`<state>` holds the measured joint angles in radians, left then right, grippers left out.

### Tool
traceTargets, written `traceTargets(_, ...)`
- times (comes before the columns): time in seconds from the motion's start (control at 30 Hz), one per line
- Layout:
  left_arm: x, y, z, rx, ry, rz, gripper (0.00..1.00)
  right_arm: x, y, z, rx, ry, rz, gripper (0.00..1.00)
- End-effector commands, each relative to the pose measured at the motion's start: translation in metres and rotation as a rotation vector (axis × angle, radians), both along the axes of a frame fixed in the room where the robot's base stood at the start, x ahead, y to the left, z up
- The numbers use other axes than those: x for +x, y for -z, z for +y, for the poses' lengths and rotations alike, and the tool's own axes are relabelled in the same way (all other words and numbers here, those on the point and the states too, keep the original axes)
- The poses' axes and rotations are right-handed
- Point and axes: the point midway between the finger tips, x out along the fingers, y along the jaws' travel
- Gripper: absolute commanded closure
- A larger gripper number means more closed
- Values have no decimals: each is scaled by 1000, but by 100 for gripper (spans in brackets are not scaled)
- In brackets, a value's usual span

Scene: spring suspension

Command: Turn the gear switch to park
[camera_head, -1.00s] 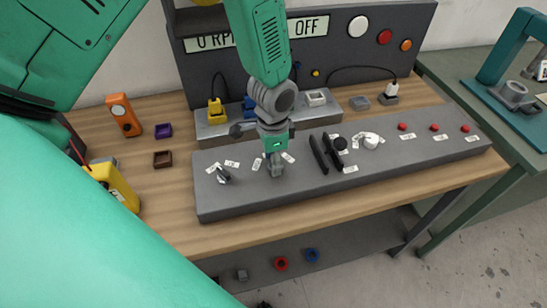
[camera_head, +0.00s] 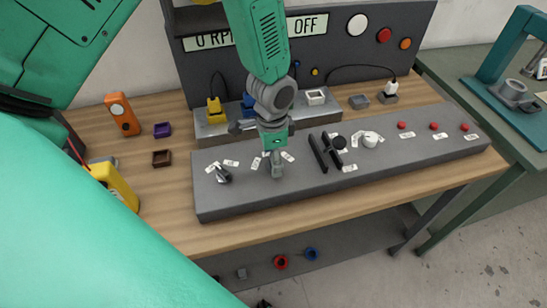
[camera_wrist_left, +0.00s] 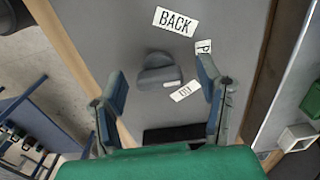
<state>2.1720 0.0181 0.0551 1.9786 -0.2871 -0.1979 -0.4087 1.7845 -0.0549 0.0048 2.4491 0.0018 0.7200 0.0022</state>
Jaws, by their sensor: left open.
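The gear switch is a grey knob (camera_wrist_left: 158,70) on the grey control panel (camera_head: 420,158). In the left wrist view, a white label reading BACK (camera_wrist_left: 174,22), a partly covered P label (camera_wrist_left: 204,46) and a small tilted label (camera_wrist_left: 186,91) lie around it. A short white mark on the knob points towards the tilted label. My left gripper (camera_wrist_left: 162,82) is open over the knob, with one finger on each side in the picture; contact is not clear. In the head view the left gripper (camera_head: 277,172) points down at the panel and hides the knob. My right gripper is not in view.
Two black levers (camera_head: 325,152) and a white knob (camera_head: 370,139) stand right of the gripper; a black switch (camera_head: 222,174) is left of it. Red buttons (camera_head: 434,126) are farther right. A yellow multimeter (camera_head: 117,186) and orange device (camera_head: 123,114) are on the wooden table.

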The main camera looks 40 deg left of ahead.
Motion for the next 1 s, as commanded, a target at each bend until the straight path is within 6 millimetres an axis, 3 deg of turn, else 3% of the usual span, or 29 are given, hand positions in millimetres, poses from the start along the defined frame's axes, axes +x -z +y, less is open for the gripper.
traceTargets(0.53,3,-100,0,-2,0,-2,40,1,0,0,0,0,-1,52)
traceTargets(0.7,3,-112,0,-1,0,0,40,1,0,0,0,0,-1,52)
traceTargets(1.0,3,-113,0,-2,0,1,40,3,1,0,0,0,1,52)
